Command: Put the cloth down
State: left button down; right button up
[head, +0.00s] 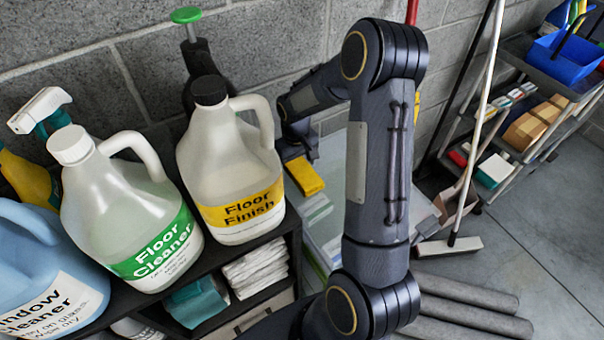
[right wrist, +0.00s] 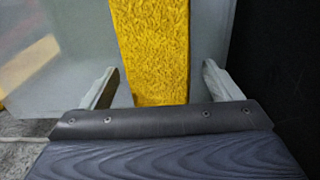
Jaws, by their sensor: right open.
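The yellow cloth (head: 304,176) lies beside the Floor Finish jug, below my right gripper (head: 297,148) in the head view. In the right wrist view the fluffy yellow cloth (right wrist: 150,45) runs as a long strip over a pale grey surface (right wrist: 212,30). My right gripper (right wrist: 160,67) is open, with one finger on each side of the cloth. Gaps show between the cloth and both fingers. The cloth's near end is hidden behind the gripper's body. My left gripper is not in view.
The Floor Finish jug (head: 225,165), Floor Cleaner jug (head: 130,210) and blue Window Cleaner jug (head: 45,270) stand on a dark shelf at left. Folded white cloths (head: 256,268) lie below. A broom (head: 450,246), grey rolls (head: 465,305) and a cart (head: 530,130) are at right.

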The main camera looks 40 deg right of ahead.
aim_at(296, 164)
jog(key=c, duration=1.2)
jog(key=shift+o, duration=0.2)
jog(key=shift+r, duration=0.5)
notch_tip(296, 164, up, 2)
jog(key=shift+r, duration=0.25)
jog(key=s+r, duration=0.2)
jog(key=s+a+r+b, duration=0.1)
jog(key=s+r, duration=0.1)
jog(key=r, duration=0.1)
jog(key=shift+a, duration=0.15)
jog(key=s+a+r, duration=0.1)
jog(key=s+r, duration=0.1)
jog(key=s, duration=0.2)
jog(key=s+a+r+b, duration=0.1)
jog(key=s+a+r, duration=0.1)
jog(key=s, duration=0.3)
jog(key=shift+s+r, duration=0.25)
